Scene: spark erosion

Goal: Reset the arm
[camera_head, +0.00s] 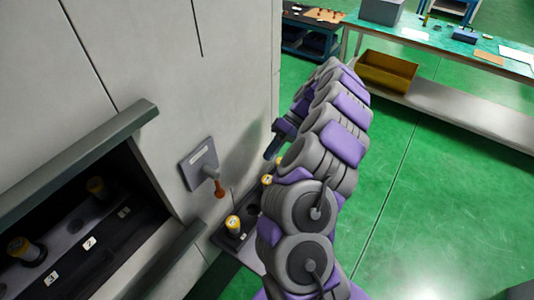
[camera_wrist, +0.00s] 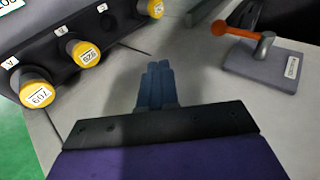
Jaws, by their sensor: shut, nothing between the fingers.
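My arm, grey and purple, reaches forward through the middle of the head view. My gripper (camera_head: 273,149) points left toward the pale machine wall. In the wrist view, my gripper (camera_wrist: 158,72) shows as dark blue fingers pressed together, with nothing between them. The fingers are apart from the yellow-capped holders and from the lever.
A grey plate with an orange-handled lever (camera_head: 219,188) is on the machine wall (camera_head: 150,50). Yellow-capped holders (camera_head: 233,224) stand on a dark rack below it. An open recess at left holds more. A workbench (camera_head: 450,45) with a yellow bin (camera_head: 387,71) stands behind. Green floor at right is clear.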

